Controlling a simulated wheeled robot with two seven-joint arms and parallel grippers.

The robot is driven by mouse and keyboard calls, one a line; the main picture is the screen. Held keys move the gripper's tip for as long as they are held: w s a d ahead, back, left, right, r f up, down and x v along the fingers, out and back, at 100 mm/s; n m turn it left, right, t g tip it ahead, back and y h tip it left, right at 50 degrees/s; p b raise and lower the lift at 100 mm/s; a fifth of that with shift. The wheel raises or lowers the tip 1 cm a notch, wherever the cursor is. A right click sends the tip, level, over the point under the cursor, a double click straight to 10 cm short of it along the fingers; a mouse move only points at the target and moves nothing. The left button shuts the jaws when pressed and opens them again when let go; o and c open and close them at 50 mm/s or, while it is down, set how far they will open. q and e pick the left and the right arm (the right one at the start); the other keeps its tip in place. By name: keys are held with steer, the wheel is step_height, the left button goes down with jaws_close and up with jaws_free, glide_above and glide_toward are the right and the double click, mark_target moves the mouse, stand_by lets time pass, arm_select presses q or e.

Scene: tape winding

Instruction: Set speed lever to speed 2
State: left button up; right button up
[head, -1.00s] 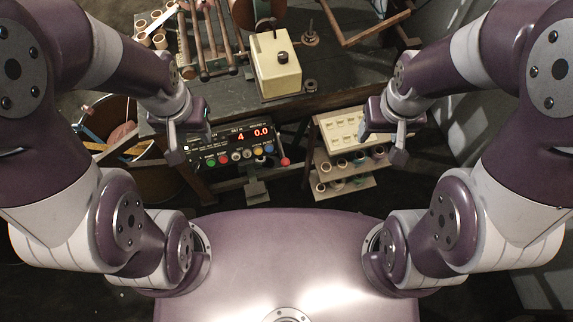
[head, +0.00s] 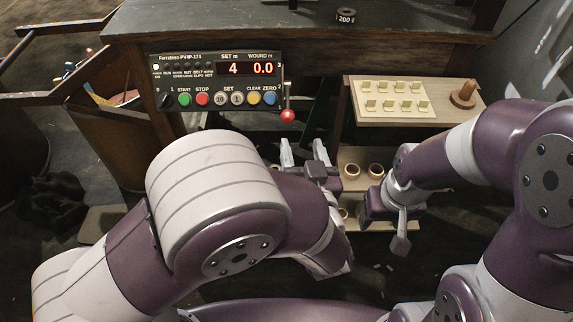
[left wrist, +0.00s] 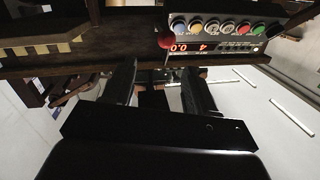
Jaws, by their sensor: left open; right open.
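The speed lever shows as a red ball knob (head: 288,116) at the lower right corner of the black control panel (head: 160,76). In the left wrist view the red knob (left wrist: 165,41) appears beyond and between my fingertips. My left gripper (head: 303,148) is open and empty, a little below and right of the knob and apart from it. It also shows in the left wrist view (left wrist: 160,68). My right gripper (head: 384,228) is open and empty in front of the lower shelf.
The panel display (head: 247,69) reads 4 and 0.0, above a row of coloured buttons. A shelf (head: 440,112) at the right holds pale tabs and a wooden peg. Tape rolls (head: 376,171) sit below it. The bench edge (head: 330,33) runs above the panel.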

mark_target(289, 122)
arm_select(q)
steer(key=shift+y, duration=0.5)
steer(key=b+x, duration=0.1)
steer(key=x, duration=0.2)
steer(key=b+x, duration=0.2)
steer(key=x, duration=0.2)
steer(key=f+b+x, duration=0.1)
steer(key=x, duration=0.2)
steer(key=shift+w+a+b, duration=0.2)
steer(key=shift+a+b, duration=0.05)
steer(key=shift+b, duration=0.15)
steer(key=shift+w, duration=0.35)
arm_select(e)
step_height(289, 122, down, 6)
steer(key=shift+f, duration=0.25)
